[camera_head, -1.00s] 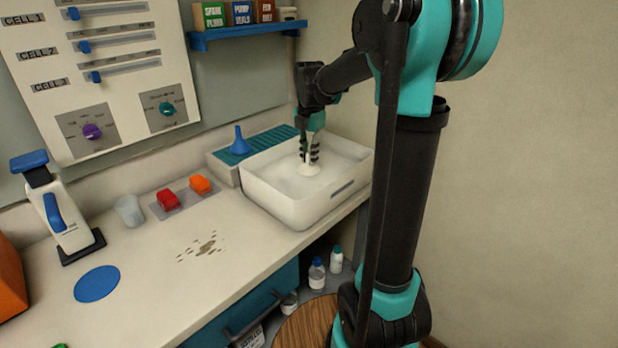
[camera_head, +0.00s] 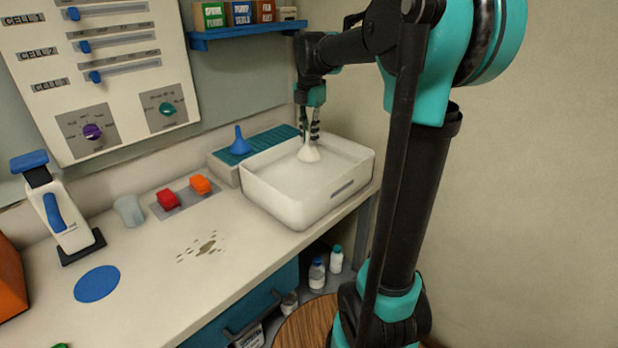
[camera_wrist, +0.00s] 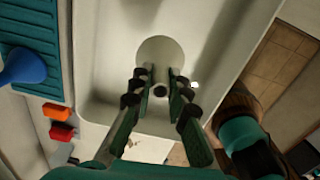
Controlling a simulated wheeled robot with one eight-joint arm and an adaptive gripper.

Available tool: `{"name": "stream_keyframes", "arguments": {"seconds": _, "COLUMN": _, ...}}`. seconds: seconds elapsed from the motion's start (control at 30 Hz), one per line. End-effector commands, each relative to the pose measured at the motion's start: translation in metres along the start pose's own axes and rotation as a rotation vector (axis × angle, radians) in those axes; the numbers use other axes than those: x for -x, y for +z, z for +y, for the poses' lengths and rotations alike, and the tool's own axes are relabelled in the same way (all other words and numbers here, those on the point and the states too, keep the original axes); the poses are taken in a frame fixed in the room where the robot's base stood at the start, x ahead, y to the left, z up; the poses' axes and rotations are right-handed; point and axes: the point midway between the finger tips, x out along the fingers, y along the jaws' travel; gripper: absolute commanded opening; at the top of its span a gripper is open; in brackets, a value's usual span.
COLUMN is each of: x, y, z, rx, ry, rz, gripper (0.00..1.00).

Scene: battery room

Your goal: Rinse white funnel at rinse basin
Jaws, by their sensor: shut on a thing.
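The white funnel (camera_head: 308,153) is held wide end down, with its spout between the fingers of my gripper (camera_head: 310,136). In the wrist view its round cone (camera_wrist: 160,50) shows beyond the shut fingertips (camera_wrist: 159,88). The white rinse basin (camera_head: 285,204) stands at the back right end of the counter. The funnel is over the basin's back part; I cannot tell whether its rim touches anything inside. The basin's pale floor (camera_wrist: 110,60) shows around the funnel in the wrist view.
A blue funnel (camera_head: 239,142) stands on a teal ribbed rack (camera_head: 268,139) left of the basin. Red (camera_head: 168,200) and orange (camera_head: 200,185) blocks and a translucent cup (camera_head: 129,211) stand further left. A brownish spill (camera_head: 205,246) and a blue disc (camera_head: 97,284) lie on the counter.

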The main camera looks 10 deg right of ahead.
Motion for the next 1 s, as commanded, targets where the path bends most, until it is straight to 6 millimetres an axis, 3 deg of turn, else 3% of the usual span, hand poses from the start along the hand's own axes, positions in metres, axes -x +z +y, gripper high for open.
{"name": "stream_keyframes", "arguments": {"seconds": 0.5, "x": 0.036, "y": 0.000, "z": 0.000, "rx": 0.000, "ry": 0.000, "rz": 0.000, "gripper": 0.00}}
{"name": "stream_keyframes", "arguments": {"seconds": 1.0, "x": 0.039, "y": 0.000, "z": 0.000, "rx": 0.000, "ry": 0.000, "rz": 0.000, "gripper": 0.00}}
